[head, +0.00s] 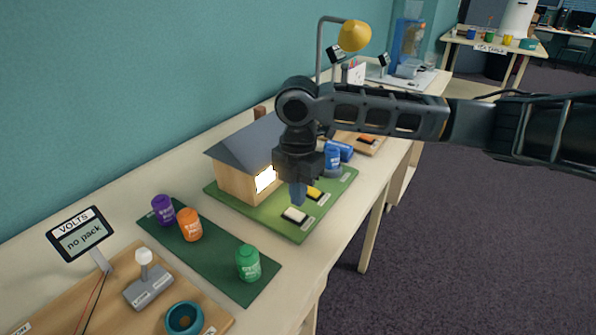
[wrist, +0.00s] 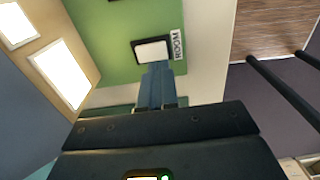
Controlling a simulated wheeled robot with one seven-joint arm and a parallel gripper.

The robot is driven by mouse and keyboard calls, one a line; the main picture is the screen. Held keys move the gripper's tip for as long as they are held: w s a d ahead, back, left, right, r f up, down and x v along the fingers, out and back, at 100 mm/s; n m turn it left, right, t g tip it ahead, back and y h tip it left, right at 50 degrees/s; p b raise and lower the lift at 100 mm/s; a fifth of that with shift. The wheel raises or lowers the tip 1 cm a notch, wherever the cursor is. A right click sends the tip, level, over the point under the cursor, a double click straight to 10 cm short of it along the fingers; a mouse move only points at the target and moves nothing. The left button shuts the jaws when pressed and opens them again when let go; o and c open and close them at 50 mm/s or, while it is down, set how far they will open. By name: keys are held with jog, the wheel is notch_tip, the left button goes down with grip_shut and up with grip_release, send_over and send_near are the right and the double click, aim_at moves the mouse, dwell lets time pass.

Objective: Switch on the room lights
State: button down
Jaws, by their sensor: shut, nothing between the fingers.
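The model house (head: 245,165) stands on a green board (head: 225,192) on the table, its front window (head: 265,179) glowing bright white. Bright windows (wrist: 62,75) also show in the wrist view. A white switch (head: 295,215) sits at the board's near corner. In the wrist view this switch (wrist: 152,51) has a label reading ROOM (wrist: 177,45). A yellow switch (head: 314,193) lies just behind it. My gripper (head: 298,203) is shut and empty, pointing down by the white switch. Its fingertips (wrist: 156,68) overlap the switch's edge in the wrist view; I cannot tell if they touch.
Purple (head: 163,209), orange (head: 190,225) and green (head: 248,263) canisters stand on a dark green mat (head: 215,262) at the left. A display reading "no pack" (head: 82,236) stands beyond a wooden board. Blue canisters (head: 333,160) and a yellow lamp (head: 355,36) are behind my arm.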

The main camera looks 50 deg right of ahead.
aim_at(298, 216)
jog(key=shift+f, duration=1.85)
jog(key=shift+s+f+t+b, duration=0.2)
jog(key=shift+f+t+b, duration=0.2)
jog(key=shift+f+b, duration=0.1)
jog(key=shift+r, duration=0.2)
jog(key=shift+f, duration=0.1)
jog(key=shift+w, duration=0.1)
